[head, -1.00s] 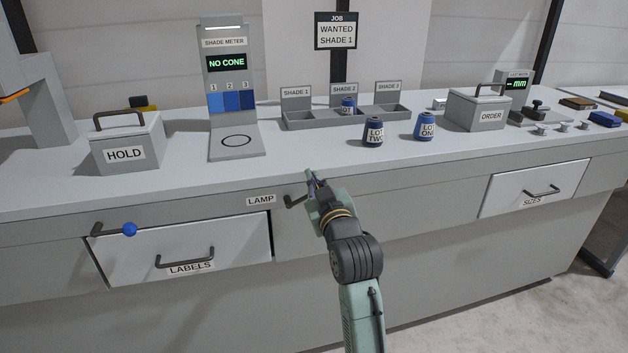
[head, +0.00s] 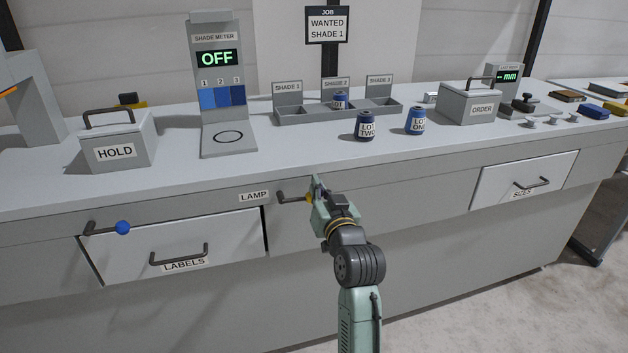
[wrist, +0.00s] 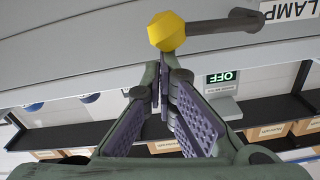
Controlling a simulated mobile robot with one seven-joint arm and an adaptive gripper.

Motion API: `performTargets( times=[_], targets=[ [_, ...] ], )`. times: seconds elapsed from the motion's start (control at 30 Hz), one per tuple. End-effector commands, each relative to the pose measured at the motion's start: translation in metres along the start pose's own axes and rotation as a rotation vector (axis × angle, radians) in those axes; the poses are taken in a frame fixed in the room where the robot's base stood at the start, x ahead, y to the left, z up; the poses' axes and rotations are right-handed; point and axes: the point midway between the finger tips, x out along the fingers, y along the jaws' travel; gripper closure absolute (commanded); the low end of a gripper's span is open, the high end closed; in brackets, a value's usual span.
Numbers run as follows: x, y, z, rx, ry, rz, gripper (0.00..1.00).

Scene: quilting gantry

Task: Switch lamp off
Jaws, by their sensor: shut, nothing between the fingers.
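The lamp lever (head: 290,197) sticks out of the bench front, beside the LAMP label (head: 254,197). It lies about level, with a yellow knob at its right end; the knob (wrist: 166,31) shows in full in the wrist view. My gripper (head: 316,182) is shut and empty, close by the knob. In the wrist view its fingertips (wrist: 163,78) are just below the knob; I cannot tell whether they touch.
A blue-knobbed lever (head: 122,228) and the LABELS drawer (head: 200,245) are at left.

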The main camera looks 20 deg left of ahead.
Motion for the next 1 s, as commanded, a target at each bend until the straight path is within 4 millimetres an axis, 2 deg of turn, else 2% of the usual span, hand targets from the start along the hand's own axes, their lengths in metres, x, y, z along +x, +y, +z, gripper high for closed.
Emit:
performTargets(
  times=[0.33, 0.6, 1.0],
  targets=[
    [0.0, 0.009, 0.021, 0.249, -0.001, 0.004, 1.0],
    [0.0, 0.011, 0.029, 0.242, -0.001, 0.004, 1.0],
    [-0.001, 0.012, 0.03, 0.24, 0.0, 0.004, 1.0]
  ],
)
